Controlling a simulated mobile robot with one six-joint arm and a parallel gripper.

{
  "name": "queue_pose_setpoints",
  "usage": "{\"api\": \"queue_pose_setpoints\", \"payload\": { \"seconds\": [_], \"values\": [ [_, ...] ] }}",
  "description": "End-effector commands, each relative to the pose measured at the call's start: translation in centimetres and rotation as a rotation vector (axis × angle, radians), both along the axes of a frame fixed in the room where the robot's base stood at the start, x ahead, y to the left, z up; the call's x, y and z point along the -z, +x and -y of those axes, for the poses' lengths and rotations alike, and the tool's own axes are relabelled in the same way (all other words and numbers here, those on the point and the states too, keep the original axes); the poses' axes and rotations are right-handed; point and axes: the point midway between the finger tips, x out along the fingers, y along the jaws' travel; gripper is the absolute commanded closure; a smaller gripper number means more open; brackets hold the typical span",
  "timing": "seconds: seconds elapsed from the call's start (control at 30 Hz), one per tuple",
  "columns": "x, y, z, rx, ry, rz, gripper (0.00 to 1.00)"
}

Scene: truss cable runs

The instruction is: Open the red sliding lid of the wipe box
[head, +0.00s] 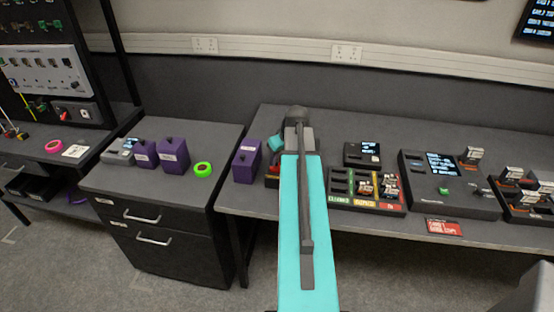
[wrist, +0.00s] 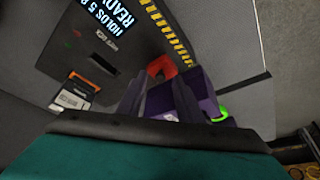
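A small red part (head: 272,171) shows beside my arm on the right table in the head view; my arm hides much of what is around it. In the wrist view, a red piece (wrist: 161,66) lies just beyond my fingers. I cannot tell whether it is the sliding lid, and the wipe box is not clearly seen. My gripper (wrist: 170,72) has its two dark fingers apart, with nothing visibly held between them. A purple box (head: 247,161) stands left of the red part; purple also shows behind the fingers in the wrist view (wrist: 190,103).
A dark device with a lit screen (wrist: 98,22) and a yellow-black striped edge (wrist: 168,30) lie near my gripper. A card tray (head: 367,202) and a console (head: 447,195) stand to the right. A green ring (head: 203,169) and purple boxes (head: 173,156) are on the left cabinet.

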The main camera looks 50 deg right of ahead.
Motion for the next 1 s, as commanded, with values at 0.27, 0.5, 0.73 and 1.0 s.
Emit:
{"api": "queue_pose_setpoints", "payload": {
  "seconds": [0.27,0.5,0.73,1.0],
  "values": [
    [0.42,0.15,0.06,0.000,-0.001,0.001,0.67],
    [0.40,0.12,0.08,0.001,-0.001,0.000,0.82],
    [0.39,0.10,0.10,0.001,-0.001,0.000,1.00],
    [0.42,-0.11,0.06,-0.006,-0.001,0.000,1.00]
  ]
}}
